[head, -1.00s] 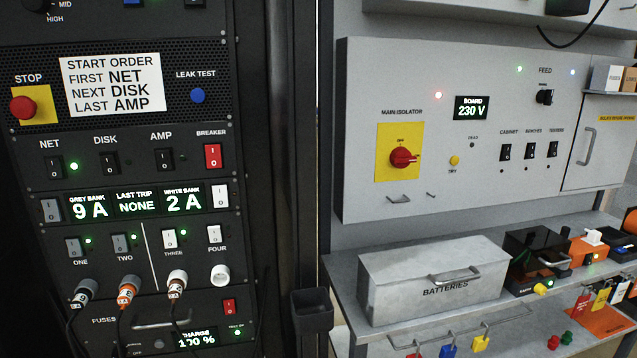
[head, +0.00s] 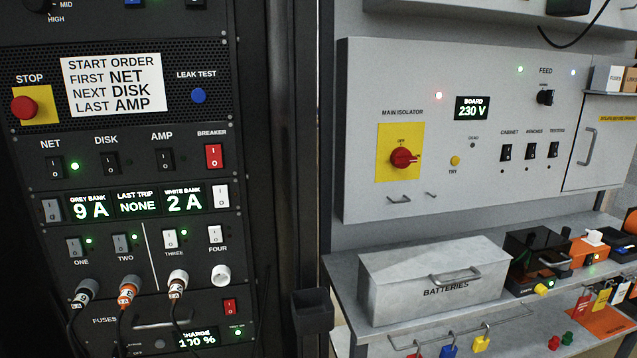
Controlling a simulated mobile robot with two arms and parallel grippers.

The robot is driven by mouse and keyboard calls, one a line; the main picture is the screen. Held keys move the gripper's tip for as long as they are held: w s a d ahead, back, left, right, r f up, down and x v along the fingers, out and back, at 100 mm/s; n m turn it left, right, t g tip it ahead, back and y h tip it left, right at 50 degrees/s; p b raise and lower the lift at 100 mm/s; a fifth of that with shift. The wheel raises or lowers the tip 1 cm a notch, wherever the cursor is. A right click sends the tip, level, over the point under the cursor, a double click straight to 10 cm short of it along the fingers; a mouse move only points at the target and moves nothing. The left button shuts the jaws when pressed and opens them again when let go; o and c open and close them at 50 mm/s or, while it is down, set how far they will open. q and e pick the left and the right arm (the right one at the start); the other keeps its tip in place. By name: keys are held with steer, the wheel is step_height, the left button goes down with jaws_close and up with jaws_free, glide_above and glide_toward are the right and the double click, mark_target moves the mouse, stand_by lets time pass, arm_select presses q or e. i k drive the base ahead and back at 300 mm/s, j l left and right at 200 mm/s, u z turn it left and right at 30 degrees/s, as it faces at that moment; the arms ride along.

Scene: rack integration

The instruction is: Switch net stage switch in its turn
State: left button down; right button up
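The NET switch (head: 55,167) is a black rocker on the rack's stage row, at the left in the head view. A green lamp (head: 75,166) beside it is lit. The DISK switch (head: 110,163) and the AMP switch (head: 165,159) stand to its right, and the lamps beside them are dark. The red BREAKER rocker (head: 213,156) ends the row. The start order label (head: 112,83) reads first NET, then DISK, last AMP. Neither of my grippers shows in the view.
Below, displays (head: 134,203) read 9 A, NONE and 2 A. Plugs with cables hang under switches ONE to THREE. The red STOP button (head: 24,107) is at upper left. A grey wall panel (head: 370,80) and a bench with a batteries box (head: 400,292) stand right.

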mark_target(56, 169)
steer(key=u, duration=1.25)
